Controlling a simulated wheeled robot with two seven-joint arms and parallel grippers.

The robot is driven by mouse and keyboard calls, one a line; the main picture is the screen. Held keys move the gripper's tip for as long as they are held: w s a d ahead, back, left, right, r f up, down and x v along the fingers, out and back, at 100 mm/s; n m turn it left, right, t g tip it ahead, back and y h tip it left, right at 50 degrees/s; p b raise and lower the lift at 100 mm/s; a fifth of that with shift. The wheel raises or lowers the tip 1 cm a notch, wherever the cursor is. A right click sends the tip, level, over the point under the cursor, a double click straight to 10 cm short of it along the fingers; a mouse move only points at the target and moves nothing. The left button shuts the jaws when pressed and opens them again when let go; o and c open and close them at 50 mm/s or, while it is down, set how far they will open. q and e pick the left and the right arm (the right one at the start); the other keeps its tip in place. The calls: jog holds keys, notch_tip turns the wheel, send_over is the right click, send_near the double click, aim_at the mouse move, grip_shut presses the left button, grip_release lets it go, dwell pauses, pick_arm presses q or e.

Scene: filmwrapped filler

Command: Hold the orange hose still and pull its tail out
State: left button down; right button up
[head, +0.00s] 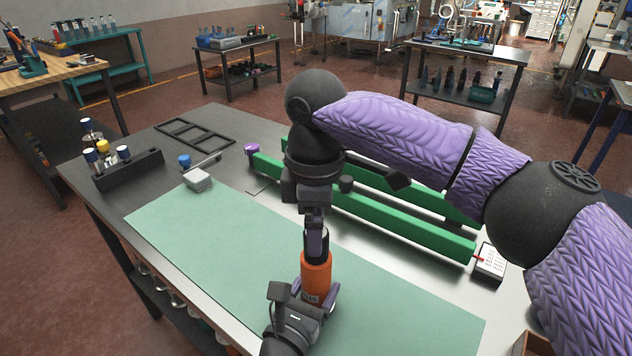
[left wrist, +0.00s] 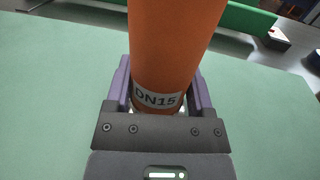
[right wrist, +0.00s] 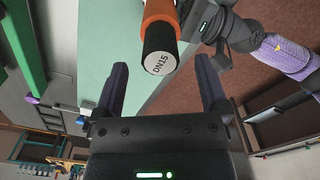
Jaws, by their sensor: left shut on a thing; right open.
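The orange hose (head: 316,272) stands roughly upright above the green mat, and a DN15 label shows on it in the left wrist view (left wrist: 172,50). My left gripper (head: 318,298) is shut around its lower part. The black tail (right wrist: 160,42) sticks out of the hose's upper end, and its pale end face carries lettering. My right gripper (right wrist: 160,75) is open above the tail. In the right wrist view the tail's end lies between the fingertips, with a gap on both sides. In the head view the right gripper partly hides the tail.
The green mat (head: 200,245) is clear around the hose. Long green bars (head: 400,228) lie behind it. A small grey box (head: 198,180), a black rack with several capped items (head: 128,168) and a black frame (head: 195,133) stand at the left.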

jog(key=shift+f, duration=1.95)
grip_shut()
